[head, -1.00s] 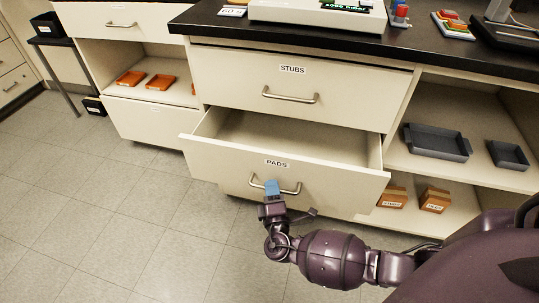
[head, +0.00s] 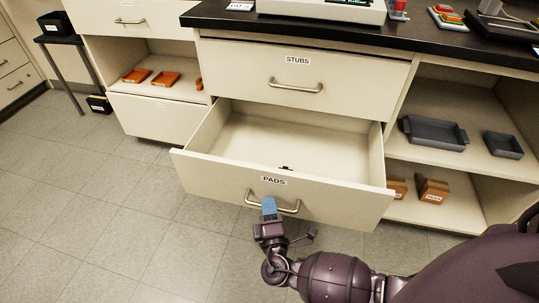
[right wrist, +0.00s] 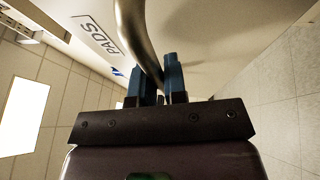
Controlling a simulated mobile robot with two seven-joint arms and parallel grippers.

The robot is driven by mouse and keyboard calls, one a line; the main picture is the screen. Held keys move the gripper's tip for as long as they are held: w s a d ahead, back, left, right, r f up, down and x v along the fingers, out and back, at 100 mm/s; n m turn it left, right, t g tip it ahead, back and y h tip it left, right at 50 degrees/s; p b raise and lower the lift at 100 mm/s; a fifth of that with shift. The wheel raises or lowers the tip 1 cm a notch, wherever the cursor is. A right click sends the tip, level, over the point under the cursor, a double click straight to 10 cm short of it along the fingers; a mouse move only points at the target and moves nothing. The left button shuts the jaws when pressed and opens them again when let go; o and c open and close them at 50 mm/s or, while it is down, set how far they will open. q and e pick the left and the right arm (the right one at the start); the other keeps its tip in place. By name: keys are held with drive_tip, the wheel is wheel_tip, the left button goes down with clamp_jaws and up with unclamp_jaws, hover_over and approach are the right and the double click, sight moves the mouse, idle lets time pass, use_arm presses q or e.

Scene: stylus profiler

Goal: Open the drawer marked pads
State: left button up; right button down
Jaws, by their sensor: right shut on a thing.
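The drawer marked PADS (head: 285,200) is pulled well out below the drawer marked STUBS (head: 303,75), which is closed. Its inside shows, with a small dark item (head: 286,168) near the front wall. My right gripper (head: 268,205) is at the PADS drawer's metal handle (head: 290,209). In the right wrist view, the blue fingers (right wrist: 160,75) are shut on the handle bar (right wrist: 136,35), with the PADS label (right wrist: 98,38) beside it. My left gripper is not in view.
Open shelves to the right hold grey trays (head: 435,132) and small brown boxes (head: 433,189). Orange trays (head: 165,78) sit on a shelf at left. The dark worktop (head: 420,40) is above. The tiled floor (head: 100,200) in front is clear.

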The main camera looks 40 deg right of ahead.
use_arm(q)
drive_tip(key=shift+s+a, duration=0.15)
use_arm(e)
drive_tip(key=shift+s+a, duration=0.1)
drive_tip(key=shift+a, duration=0.15)
drive_tip(key=c, duration=1.2)
unclamp_jaws()
